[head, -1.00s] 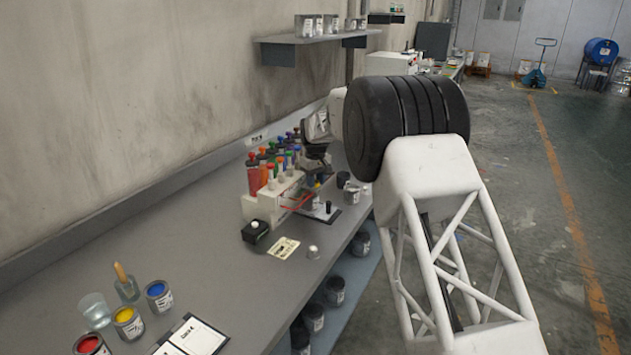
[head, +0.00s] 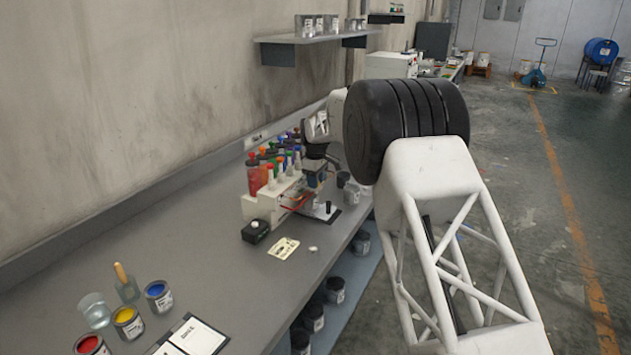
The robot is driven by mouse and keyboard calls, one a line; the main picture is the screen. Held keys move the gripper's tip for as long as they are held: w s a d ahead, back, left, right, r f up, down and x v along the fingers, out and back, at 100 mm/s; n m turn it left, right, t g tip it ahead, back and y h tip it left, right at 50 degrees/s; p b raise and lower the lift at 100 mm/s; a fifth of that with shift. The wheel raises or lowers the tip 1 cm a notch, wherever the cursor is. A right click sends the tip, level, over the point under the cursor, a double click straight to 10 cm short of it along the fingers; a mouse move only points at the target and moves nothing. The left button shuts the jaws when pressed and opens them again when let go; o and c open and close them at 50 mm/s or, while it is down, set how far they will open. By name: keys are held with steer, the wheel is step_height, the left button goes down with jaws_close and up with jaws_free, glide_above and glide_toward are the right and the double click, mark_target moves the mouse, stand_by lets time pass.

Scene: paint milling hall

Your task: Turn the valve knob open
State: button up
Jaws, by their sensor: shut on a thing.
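A white dispenser (head: 262,206) with a row of tubes under red, orange, green and blue caps stands on the grey bench by the wall. My gripper (head: 316,178) is at its far right end, small and partly lost against the dispenser and the dark wrist. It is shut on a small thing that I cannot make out. I cannot pick out the valve knob clearly, nor tell how far it is turned. Red tubing (head: 296,204) runs at the dispenser's right side. A small black post (head: 328,207) stands on a plate beside it.
A black box with a white button (head: 255,231), a cream card (head: 283,248) and a small silvery piece (head: 313,249) lie nearer. A shelf (head: 315,38) hangs above.

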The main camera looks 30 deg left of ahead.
steer(key=o, duration=0.9)
steer(key=shift+o, duration=0.2)
steer(key=shift+r, duration=3.85)
